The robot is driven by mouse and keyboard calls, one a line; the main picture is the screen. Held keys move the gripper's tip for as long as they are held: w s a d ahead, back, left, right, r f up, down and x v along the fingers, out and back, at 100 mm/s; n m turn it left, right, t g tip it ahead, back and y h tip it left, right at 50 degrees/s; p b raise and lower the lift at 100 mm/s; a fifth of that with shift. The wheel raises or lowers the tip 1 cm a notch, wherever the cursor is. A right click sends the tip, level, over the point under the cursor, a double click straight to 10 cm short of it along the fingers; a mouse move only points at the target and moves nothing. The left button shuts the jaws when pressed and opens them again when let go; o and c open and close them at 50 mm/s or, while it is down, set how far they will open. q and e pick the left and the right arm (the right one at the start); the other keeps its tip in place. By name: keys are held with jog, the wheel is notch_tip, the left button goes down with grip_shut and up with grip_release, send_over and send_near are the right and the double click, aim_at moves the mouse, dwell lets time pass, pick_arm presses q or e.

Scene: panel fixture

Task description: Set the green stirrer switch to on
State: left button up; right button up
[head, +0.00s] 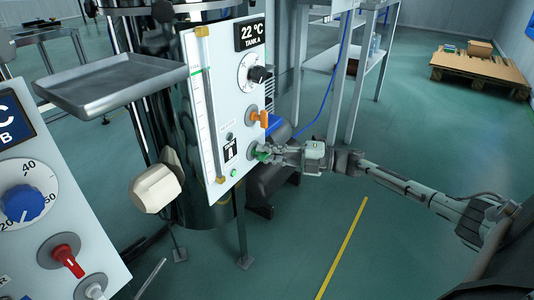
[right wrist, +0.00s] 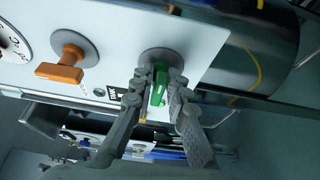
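The green stirrer switch (head: 262,153) is low on the white tank A panel (head: 208,125), below the orange switch. In the right wrist view, its green handle (right wrist: 159,84) stands out from a round grey base and appears turned crosswise to the orange handle. My right gripper (head: 270,154) is at this switch. In the right wrist view its two fingertips (right wrist: 160,80) sit on either side of the green handle and appear closed on it. The fingers hide part of the handle and base. My left gripper is not in view.
An orange switch (head: 258,118) and a black knob (head: 260,74) sit above on the same panel. A small green light (head: 234,173) is beside the green switch. A grey tray (head: 112,82) juts out left. Another panel with a red switch (head: 68,261) stands front left.

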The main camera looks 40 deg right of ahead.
jog(key=shift+o, duration=1.4)
jog(key=v, duration=1.2)
